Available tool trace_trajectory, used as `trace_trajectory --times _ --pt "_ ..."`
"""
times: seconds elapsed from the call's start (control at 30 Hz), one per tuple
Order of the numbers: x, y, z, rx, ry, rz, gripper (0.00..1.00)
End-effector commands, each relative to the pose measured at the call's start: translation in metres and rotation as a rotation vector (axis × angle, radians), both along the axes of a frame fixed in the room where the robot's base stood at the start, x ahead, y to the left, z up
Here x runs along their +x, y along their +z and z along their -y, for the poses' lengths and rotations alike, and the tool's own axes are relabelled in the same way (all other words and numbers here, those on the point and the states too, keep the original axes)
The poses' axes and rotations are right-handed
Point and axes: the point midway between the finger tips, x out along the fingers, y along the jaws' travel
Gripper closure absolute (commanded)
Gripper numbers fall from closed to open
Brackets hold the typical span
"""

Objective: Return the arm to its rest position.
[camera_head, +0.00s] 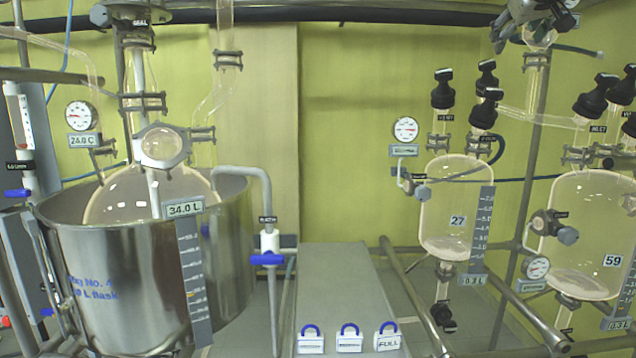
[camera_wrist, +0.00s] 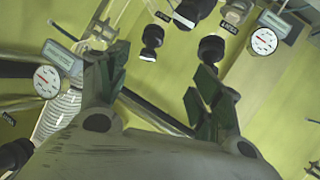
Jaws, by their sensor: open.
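My gripper (camera_wrist: 160,88) shows in the wrist view with its two dark fingers spread wide apart. Nothing is between them. In the head view, a dark jointed shape that looks like my gripper (camera_head: 522,24) is at the top right, high above the glass vessels and near a glass neck there. I cannot tell from the pictures whether it touches that glass. Most of the arm is out of view.
A steel bath (camera_head: 110,285) holding a glass flask stands at left. Glass vessel 27 (camera_head: 447,205) and glass vessel 59 (camera_head: 590,215) hang at right with black caps. A grey box (camera_head: 340,275) stands between, with labelled padlocks in front. Gauges (camera_wrist: 264,41) and black caps (camera_wrist: 211,48) show near my fingers.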

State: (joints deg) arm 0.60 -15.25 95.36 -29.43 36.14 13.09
Motion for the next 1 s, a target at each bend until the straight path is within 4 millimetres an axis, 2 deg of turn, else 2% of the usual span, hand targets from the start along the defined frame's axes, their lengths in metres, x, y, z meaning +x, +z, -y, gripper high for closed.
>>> trace_trajectory --times 0.27,0.37,0.57,0.67,0.77,0.9,1.0 --pt "-0.003 -0.049 -0.001 0.021 0.001 -0.111 0.34" --pt "-0.008 -0.074 -0.002 0.035 0.004 -0.166 0.34" --pt "-0.038 -0.142 -0.008 0.085 0.011 -0.313 0.34" --pt "-0.065 -0.184 -0.013 0.119 0.018 -0.405 0.34" --pt "-0.106 -0.238 -0.023 0.168 0.030 -0.518 0.34" --pt "-0.185 -0.319 -0.041 0.256 0.050 -0.684 0.34" --pt "-0.236 -0.365 -0.054 0.314 0.060 -0.768 0.34"
